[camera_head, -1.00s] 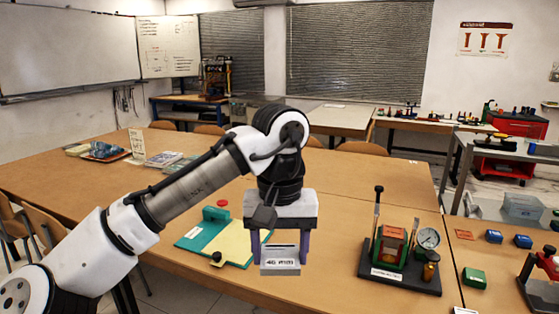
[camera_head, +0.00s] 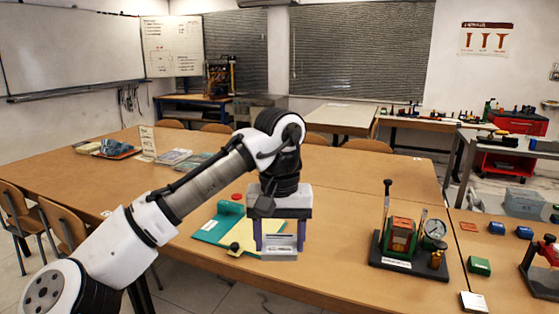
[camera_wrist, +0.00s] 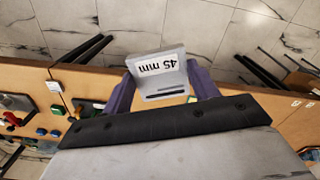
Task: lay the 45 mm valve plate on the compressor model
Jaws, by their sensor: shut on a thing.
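The 45 mm valve plate is a pale grey piece with a white label, held between the purple fingers of my gripper (camera_head: 281,243). The plate (camera_head: 280,254) hangs above the table in the head view. Its "45 mm" label reads upside down in the wrist view, where the plate (camera_wrist: 158,68) sits between both fingers (camera_wrist: 162,88). The compressor model (camera_head: 402,238), a red and green block on a black base with upright rods and a round gauge, stands on the table well to the right of my gripper. The plate is apart from it.
A green and yellow board (camera_head: 232,230) with a red knob lies on the table left of and behind my gripper. Green and blue blocks (camera_head: 479,266), a white card (camera_head: 474,302) and a red device (camera_head: 546,258) are on the right. Table between plate and model is clear.

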